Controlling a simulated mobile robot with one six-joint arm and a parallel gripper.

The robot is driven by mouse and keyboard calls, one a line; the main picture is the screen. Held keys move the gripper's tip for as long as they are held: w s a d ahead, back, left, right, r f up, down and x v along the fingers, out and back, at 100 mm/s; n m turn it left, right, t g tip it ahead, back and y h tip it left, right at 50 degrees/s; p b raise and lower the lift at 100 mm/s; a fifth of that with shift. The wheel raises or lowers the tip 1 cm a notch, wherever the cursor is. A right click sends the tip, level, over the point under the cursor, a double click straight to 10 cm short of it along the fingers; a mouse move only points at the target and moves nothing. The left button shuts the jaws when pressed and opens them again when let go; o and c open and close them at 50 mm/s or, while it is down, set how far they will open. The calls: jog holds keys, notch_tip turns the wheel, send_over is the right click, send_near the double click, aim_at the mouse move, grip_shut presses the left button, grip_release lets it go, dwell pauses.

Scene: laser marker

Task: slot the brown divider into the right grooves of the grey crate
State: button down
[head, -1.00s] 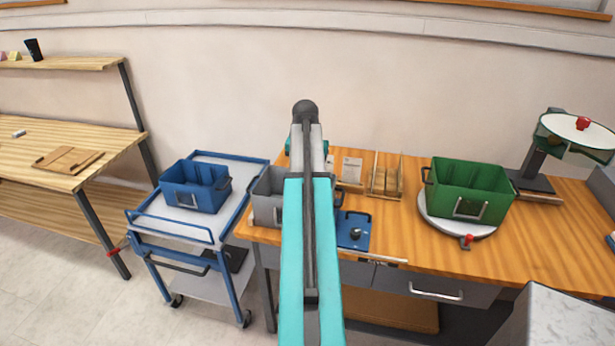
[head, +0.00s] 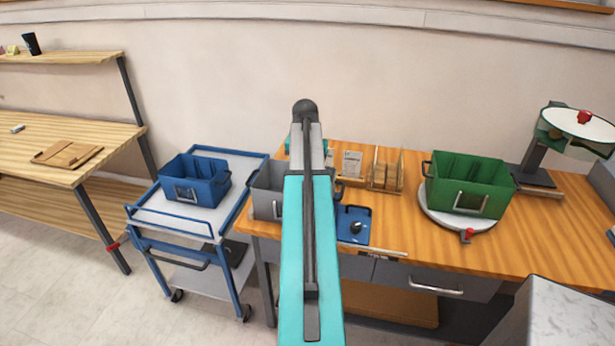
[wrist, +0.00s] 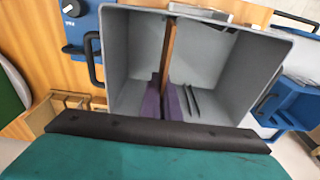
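The grey crate (head: 266,196) stands at the left end of the wooden workbench, largely hidden behind my arm in the head view. In the wrist view I look down into the grey crate (wrist: 220,75). The brown divider (wrist: 168,50) shows edge-on there, inside the crate's outline. My gripper's purple fingers (wrist: 163,102) lie on both sides of the divider and look closed on it. Dark upright ribs (wrist: 190,100) show on the crate wall just right of the fingers. I cannot tell whether the divider's lower edge sits in any groove. The head view hides the gripper.
A blue crate (head: 195,182) stands on the blue cart (head: 165,214) left of the bench. A blue device with a knob (head: 353,226), a wooden rack (head: 385,172) and a green crate (head: 468,184) on a turntable (head: 445,222) stand to the right. The marker machine (head: 540,150) is at far right.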

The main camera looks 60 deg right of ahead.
jog(key=c, duration=1.9)
grip_release()
jog(key=shift+c, duration=0.2)
jog(key=shift+r, duration=0.1)
jog(key=shift+r+p, duration=2.9)
jog(key=shift+r, duration=1.55)
jog(key=shift+f, duration=0.1)
